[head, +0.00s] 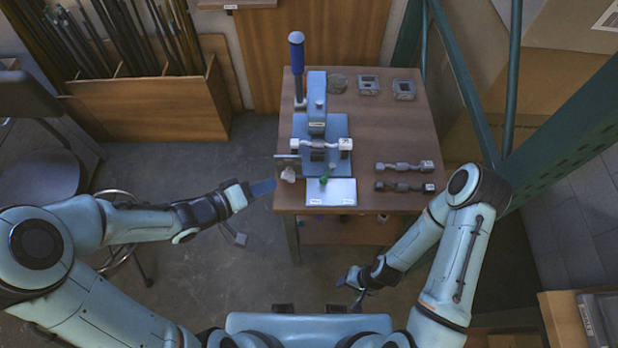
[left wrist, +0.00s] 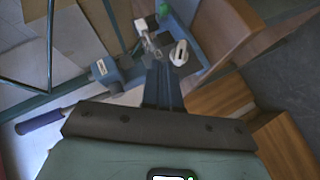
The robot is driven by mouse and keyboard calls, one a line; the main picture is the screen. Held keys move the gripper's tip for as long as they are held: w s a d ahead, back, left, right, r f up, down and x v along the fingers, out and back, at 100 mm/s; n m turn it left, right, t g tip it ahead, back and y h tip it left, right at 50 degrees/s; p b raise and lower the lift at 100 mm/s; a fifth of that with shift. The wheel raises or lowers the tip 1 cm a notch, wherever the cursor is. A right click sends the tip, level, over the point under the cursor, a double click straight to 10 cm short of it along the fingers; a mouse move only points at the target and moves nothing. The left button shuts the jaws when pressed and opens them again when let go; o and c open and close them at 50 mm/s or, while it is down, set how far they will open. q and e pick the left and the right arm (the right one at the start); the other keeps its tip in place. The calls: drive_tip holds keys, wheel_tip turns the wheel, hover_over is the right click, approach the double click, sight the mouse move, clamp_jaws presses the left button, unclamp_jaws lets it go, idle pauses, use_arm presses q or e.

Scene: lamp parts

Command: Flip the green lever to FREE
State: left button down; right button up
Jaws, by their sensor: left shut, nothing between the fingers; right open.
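The small green lever (head: 324,180) stands at the upper left-middle of a pale plate (head: 331,193) at the front of the blue press. Two labels sit on the plate's front edge, too small to read, so I cannot tell which position the lever is in. My left gripper (head: 270,187) is shut and empty at the table's left edge, left of the lever and apart from it. Its shut fingers (left wrist: 162,88) also show in the left wrist view, close to a white knob (left wrist: 179,54). My right gripper (head: 355,288) is open and empty, low in front of the table.
The blue press (head: 317,100) has a tall blue-handled lever (head: 297,70) and holds a shaft-like part (head: 318,144). Two similar parts (head: 404,167) lie to the right on the wooden table (head: 375,125). Grey boxes (head: 368,84) stand behind. Green rack posts flank the right side.

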use_arm(q)
drive_tip(key=b, duration=0.2)
approach(327, 173)
drive_tip(key=w, duration=0.1)
drive_tip(key=w+a, duration=0.1)
drive_tip(key=shift+w+r, duration=0.1)
drive_tip(key=shift+w, duration=0.3)
drive_tip(key=d+f+b, duration=0.1)
drive_tip(key=d+f, duration=0.1)
drive_tip(key=d, duration=0.1)
drive_tip(key=shift+s+d+b, duration=0.1)
drive_tip(key=shift+s+b, duration=0.05)
drive_tip(key=shift+b, duration=0.2)
drive_tip(key=shift+d, duration=0.1)
use_arm(e)
drive_tip(key=s+f, duration=0.2)
drive_tip(key=f, duration=0.1)
drive_tip(key=s+f, duration=0.1)
drive_tip(key=shift+f, duration=0.4)
drive_tip(key=shift+f+g, duration=0.1)
drive_tip(key=shift+g, duration=0.2)
